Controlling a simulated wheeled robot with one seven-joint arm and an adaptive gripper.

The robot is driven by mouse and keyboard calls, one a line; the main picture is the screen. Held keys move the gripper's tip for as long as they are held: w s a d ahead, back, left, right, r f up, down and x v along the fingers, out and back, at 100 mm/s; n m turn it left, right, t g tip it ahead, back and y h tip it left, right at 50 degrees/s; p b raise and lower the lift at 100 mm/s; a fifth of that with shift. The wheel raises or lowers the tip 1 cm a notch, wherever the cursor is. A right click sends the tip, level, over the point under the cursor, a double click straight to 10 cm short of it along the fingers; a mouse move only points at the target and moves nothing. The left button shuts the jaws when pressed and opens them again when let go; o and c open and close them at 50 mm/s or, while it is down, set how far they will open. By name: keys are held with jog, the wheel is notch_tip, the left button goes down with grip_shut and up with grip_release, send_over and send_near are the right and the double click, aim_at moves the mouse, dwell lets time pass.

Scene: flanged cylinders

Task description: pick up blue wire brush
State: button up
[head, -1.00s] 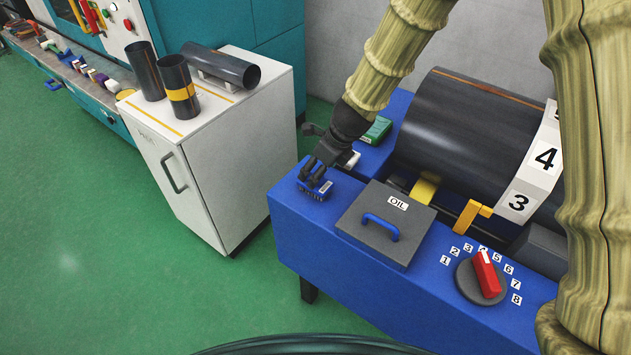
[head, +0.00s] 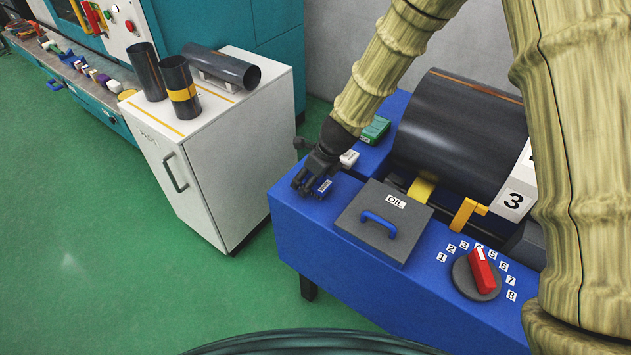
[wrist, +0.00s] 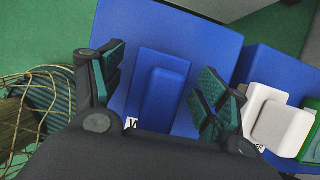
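The blue wire brush (head: 323,187) lies at the left end of the blue workbench, partly hidden by my gripper in the head view. In the wrist view the brush (wrist: 163,90) is a blue block with a raised handle and a partly hidden white label. My gripper (head: 312,184) is down over the brush. In the wrist view its green-padded fingers are apart, one on each side of the brush, with blue gaps showing between pads and brush.
A grey OIL box (head: 383,222) with a blue handle sits right of the brush. A white block (head: 349,159) and a green block (head: 375,131) lie behind. A large dark cylinder (head: 460,135) rests on the bench. A white cabinet (head: 215,150) stands left.

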jog(key=c, duration=1)
jog(key=shift+r, duration=0.1)
jog(key=shift+r+b, duration=0.5)
jog(key=shift+r, duration=4.45)
